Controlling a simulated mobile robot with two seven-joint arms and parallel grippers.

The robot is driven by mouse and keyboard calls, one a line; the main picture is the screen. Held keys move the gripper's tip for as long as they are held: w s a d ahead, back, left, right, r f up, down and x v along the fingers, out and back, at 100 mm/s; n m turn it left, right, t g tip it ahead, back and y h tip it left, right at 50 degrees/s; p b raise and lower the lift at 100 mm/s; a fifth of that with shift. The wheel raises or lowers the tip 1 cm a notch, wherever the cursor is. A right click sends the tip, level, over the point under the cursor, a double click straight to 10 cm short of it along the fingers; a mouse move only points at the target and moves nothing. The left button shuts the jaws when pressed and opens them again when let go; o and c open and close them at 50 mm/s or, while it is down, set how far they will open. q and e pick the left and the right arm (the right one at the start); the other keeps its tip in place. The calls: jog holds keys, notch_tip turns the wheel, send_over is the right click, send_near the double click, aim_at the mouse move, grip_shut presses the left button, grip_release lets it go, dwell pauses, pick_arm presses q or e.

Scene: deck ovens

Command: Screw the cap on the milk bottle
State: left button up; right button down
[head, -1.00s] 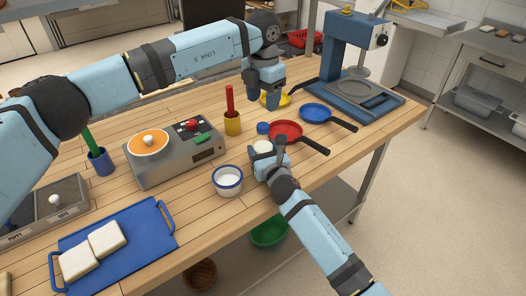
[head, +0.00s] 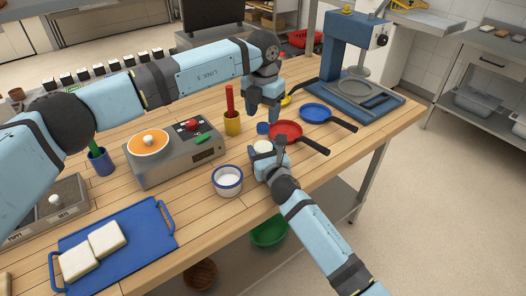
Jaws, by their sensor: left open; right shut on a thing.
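The milk bottle (head: 263,146) is a small whitish shape near the middle of the table, mostly hidden by my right gripper. My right gripper (head: 267,155) is shut on it. The blue cap (head: 262,128) shows just behind the bottle, partly covered by my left gripper. I cannot tell for sure whether it touches the bottle, but it looks apart, on the table. My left gripper (head: 264,116) points down, open and empty, just above the cap.
A red pan (head: 286,131) lies close to the right of the cap, and a blue pan (head: 316,112) beyond it. A yellow holder (head: 233,124) with a red handle and a white-and-blue bowl (head: 228,182) stand to the left. A blue press (head: 345,60) stands at the back right.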

aim_at(263, 125)
pick_arm(q)
jog(key=shift+f, duration=1.8)
jog(key=c, duration=0.9)
jog(key=shift+c, duration=0.2)
jog(key=o, duration=1.1)
jog(key=shift+r, duration=0.1)
notch_tip(263, 125, up, 12)
jog(key=shift+f, duration=0.1)
